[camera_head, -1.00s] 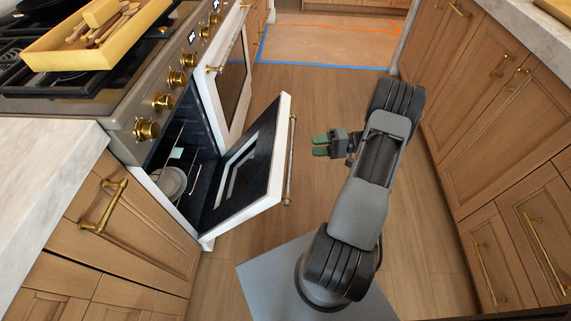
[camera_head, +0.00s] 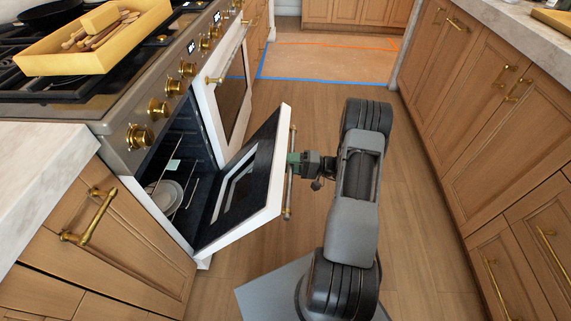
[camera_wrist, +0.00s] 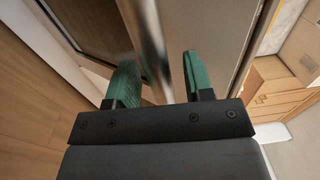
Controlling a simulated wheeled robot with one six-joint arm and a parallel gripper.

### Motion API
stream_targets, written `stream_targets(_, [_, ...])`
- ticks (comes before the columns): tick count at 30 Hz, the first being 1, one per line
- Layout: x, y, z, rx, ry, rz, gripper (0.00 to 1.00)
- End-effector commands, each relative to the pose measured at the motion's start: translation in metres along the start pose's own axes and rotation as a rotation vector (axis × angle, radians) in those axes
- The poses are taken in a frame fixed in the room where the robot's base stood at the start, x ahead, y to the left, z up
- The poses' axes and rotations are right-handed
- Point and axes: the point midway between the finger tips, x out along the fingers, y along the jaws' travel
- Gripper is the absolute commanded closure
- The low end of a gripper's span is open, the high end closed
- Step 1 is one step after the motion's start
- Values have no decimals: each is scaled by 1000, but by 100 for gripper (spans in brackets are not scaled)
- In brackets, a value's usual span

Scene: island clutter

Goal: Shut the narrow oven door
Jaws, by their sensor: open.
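The narrow oven door (camera_head: 262,190), white-edged with a dark inner panel and window, hangs partly open at the left in the head view. Its long bar handle (camera_head: 288,195) is on the outer face, turned toward my gripper (camera_head: 294,163). In the wrist view my gripper (camera_wrist: 160,82) is open, with its two green fingers on either side of the metal handle bar (camera_wrist: 146,35). The bar runs between the fingers; I cannot tell whether either touches it. The fingertips are partly hidden by the handle in the head view.
Plates on a rack (camera_head: 168,192) sit inside the open oven. The wider oven door (camera_head: 228,90) beside it is shut. A stove holds a yellow tray (camera_head: 95,62). Wooden cabinets (camera_head: 480,110) line the right; the floor (camera_head: 330,85) beyond is clear.

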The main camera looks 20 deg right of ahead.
Motion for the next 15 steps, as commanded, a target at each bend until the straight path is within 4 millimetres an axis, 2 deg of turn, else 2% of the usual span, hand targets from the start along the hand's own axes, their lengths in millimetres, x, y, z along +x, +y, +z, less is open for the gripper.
stream_targets(6, [16, 0, 0, 0, -1, 0, 53])
stream_targets(15, [18, 0, 0, 0, 0, 0, 53])
